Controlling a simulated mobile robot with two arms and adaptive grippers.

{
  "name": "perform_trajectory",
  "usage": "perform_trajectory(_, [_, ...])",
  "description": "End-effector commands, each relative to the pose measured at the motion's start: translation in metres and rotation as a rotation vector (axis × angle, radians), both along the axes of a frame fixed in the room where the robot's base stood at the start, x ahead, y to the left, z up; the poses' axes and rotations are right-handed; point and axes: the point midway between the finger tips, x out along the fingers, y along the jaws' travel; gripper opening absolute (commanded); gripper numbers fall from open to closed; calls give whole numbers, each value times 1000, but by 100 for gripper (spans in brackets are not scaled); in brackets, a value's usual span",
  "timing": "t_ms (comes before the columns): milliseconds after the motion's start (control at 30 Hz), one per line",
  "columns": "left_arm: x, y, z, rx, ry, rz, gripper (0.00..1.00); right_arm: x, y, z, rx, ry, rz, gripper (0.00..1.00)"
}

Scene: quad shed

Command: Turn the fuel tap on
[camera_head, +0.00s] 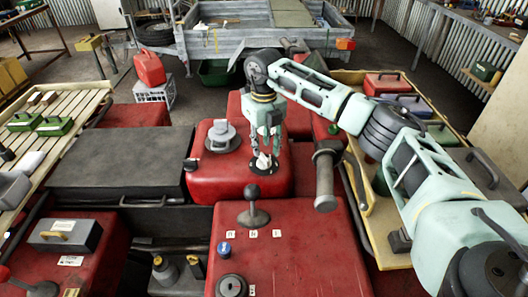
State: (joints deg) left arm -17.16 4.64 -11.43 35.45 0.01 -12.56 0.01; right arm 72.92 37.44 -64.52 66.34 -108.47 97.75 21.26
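My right gripper (264,152) points down over the red tank panel (222,178) in the middle of the view. Its fingers are at a small white piece (262,163) on a round black disc (257,172), which looks like the fuel tap. The fingers hide part of this piece, so I cannot tell whether they grip it or only stand around it. I cannot read which way the tap is turned. A grey round cap (221,135) sits on the same panel, left of the gripper. My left gripper is not in view.
A black-knobbed lever (253,207) stands just below the gripper, with small white labels (253,234) near it. A grey handlebar grip (325,180) sticks up close on the right. A dark flat seat (115,165) lies left.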

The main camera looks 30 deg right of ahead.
Motion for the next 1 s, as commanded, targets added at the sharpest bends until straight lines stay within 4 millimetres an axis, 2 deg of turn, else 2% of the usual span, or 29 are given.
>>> perform_trajectory(33, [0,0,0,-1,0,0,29,1,0,14,-1,-5,-1,29])
perform_trajectory(200, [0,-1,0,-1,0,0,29,1,0,50,0,-4,-2,29])
perform_trajectory(400, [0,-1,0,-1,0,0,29,0,0,77,0,-1,-1,29])
perform_trajectory(567, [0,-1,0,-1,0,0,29,0,0,86,0,-1,-1,29])
perform_trajectory(1000, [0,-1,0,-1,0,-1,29,0,0,86,0,0,-1,29])
